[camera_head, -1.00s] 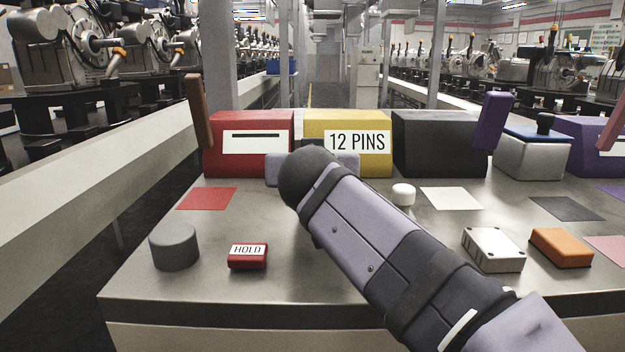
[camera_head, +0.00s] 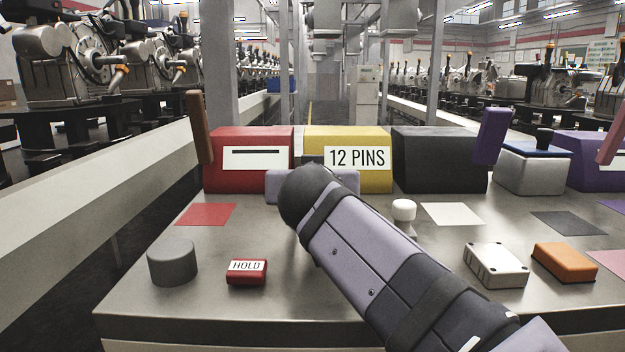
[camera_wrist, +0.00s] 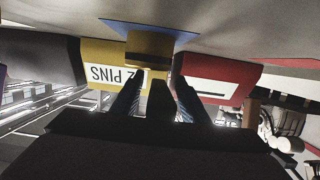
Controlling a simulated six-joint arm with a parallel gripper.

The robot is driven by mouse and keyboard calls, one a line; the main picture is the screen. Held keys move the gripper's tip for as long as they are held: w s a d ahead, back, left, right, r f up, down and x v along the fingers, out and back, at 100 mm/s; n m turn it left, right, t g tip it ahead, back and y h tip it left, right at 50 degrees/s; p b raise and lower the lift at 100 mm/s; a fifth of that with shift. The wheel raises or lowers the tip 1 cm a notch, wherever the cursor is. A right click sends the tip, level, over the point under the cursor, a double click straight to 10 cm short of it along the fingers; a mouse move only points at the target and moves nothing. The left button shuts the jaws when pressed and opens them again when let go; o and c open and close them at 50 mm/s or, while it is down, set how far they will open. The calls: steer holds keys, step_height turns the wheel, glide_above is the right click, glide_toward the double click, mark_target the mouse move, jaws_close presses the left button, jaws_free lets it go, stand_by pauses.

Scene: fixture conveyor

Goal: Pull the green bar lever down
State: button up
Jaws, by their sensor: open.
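I see no green bar lever in either view. A brown bar lever (camera_head: 199,127) stands up at the left side of the red box (camera_head: 215,178). A purple bar lever (camera_head: 490,136) stands at the right side of the black box (camera_head: 438,160). A pink bar lever (camera_head: 612,135) is cut by the right edge. My gripper (camera_wrist: 158,77) is open in the wrist view, its fingers reaching toward a yellowish round piece (camera_wrist: 150,42) on a blue patch (camera_wrist: 112,24). I cannot tell whether they touch it. In the head view my forearm hides the fingers.
A yellow box (camera_head: 315,142) labelled 12 PINS stands between the red and black boxes. A grey cylinder (camera_head: 172,262), a red HOLD block (camera_head: 247,271), a white knob (camera_head: 404,210), a white block (camera_head: 496,265) and an orange block (camera_head: 564,262) stand on the steel counter (camera_head: 310,295).

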steer(key=shift+v, duration=3.65)
steer(key=shift+r, duration=0.15)
steer(key=shift+r+p, duration=0.3)
steer(key=shift+p, duration=0.3)
steer(key=r+p, duration=0.1)
steer(key=p, duration=0.1)
steer(key=r+p, duration=0.2)
steer(key=w+d+r+p, duration=0.1)
steer(key=p, duration=0.2)
steer(key=shift+r, duration=0.2)
steer(key=s+d+r+n+g+h+p, duration=0.1)
steer(key=d+r+n+g+h+p, duration=0.15)
steer(key=d+p, duration=0.8)
steer(key=s+d+r+n+g+h+p, duration=0.2)
steer(key=d+r+g+p, duration=0.1)
steer(key=p, duration=1.5)
steer(key=s+f+m+g+y+p, duration=0.2)
steer(key=s+f+g+p, duration=0.3)
steer(key=s, duration=0.5)
steer(key=s+f+m+g+y+p, duration=0.2)
steer(key=s+f+g+p, duration=0.2)
steer(key=s+p, duration=0.3)
steer(key=s+f, duration=0.1)
steer(key=s, duration=0.2)
steer(key=shift+s+d+f+g+p, duration=0.2)
steer(key=shift+s+f+g+p, duration=0.05)
steer(key=shift+s+g+p, duration=0.15)
